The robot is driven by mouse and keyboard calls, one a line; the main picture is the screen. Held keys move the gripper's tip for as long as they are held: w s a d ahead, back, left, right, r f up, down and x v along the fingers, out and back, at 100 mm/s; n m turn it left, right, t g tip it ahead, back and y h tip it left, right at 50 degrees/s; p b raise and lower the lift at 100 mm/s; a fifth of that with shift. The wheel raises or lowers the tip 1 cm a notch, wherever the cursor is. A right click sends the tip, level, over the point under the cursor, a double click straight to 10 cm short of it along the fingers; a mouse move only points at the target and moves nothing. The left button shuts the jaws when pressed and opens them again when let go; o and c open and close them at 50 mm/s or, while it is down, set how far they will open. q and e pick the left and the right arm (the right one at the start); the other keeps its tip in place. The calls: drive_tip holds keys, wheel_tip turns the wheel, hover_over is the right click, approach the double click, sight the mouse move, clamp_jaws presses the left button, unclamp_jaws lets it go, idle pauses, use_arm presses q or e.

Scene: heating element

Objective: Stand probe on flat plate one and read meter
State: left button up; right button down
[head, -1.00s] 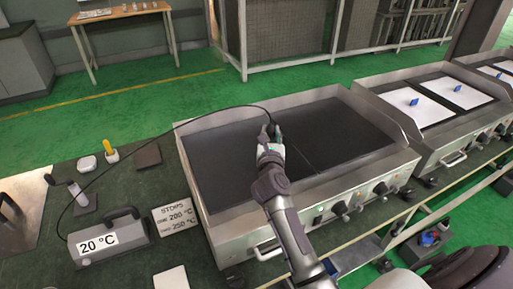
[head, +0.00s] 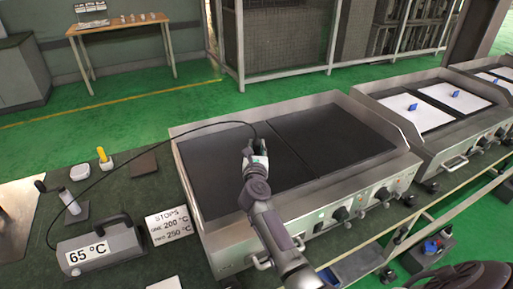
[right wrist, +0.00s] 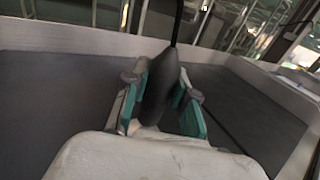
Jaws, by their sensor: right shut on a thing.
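My right gripper (head: 258,150) is shut on the dark grey probe (right wrist: 156,92), whose body stands between the green-lined fingers in the right wrist view. It is over the left dark flat plate (head: 215,165) of the nearest griddle, close to the seam with the right plate (head: 340,135). Whether the probe's tip touches the plate is hidden. A black cable runs from the probe to the grey meter (head: 115,241) at the lower left, which reads 65 °C. A white sign (head: 168,224) beside the meter says stops, 200 °C and 250 °C. My left gripper is not in view.
A raised metal rim (head: 255,112) surrounds the plates, and knobs (head: 341,214) line the griddle's front. A yellow-handled item (head: 103,155) and a dark block (head: 143,163) lie on the left worktop.

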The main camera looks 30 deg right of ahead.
drive_tip(key=shift+f, duration=0.1)
drive_tip(key=c, duration=0.9)
unclamp_jaws()
drive_tip(key=shift+c, duration=0.2)
drive_tip(key=shift+r, duration=0.3)
drive_tip(key=v, duration=1.1)
drive_tip(key=shift+f, duration=0.25)
drive_tip(key=shift+s+a+r, duration=0.1)
drive_tip(key=shift+s+a, duration=0.2)
drive_tip(key=shift+s, duration=0.15)
